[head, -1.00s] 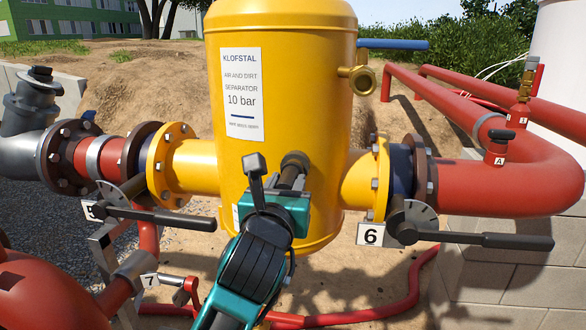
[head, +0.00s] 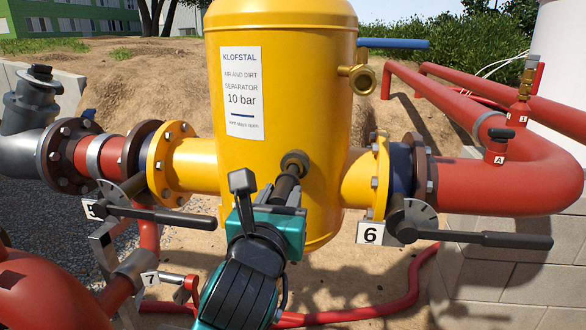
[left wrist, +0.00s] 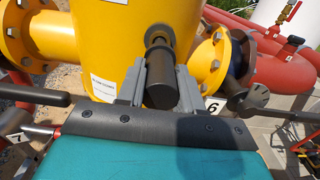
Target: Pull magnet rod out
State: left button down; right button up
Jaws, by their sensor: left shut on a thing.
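The yellow air and dirt separator (head: 282,110) stands upright in the middle of the head view. The dark magnet rod (head: 287,184) sticks out of a round socket (head: 295,163) low on its front. My left gripper (head: 285,200) is shut on the rod's outer end. In the left wrist view, the rod's dark round end (left wrist: 161,88) sits between the two grey fingers (left wrist: 161,82), with the socket behind it. The rod's inner part is hidden inside the separator. My right gripper is not in view.
Black valve levers flank the separator, one by tag 5 (head: 160,215) and one by tag 6 (head: 480,239). A red pipe (head: 370,309) runs low behind my arm. A brass valve with a blue handle (head: 392,44) is at upper right. Open sand lies beneath.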

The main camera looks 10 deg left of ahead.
pick_arm(q)
jog(key=shift+s, duration=2.2)
jog(key=c, duration=1.4)
grip_release()
grip_shut()
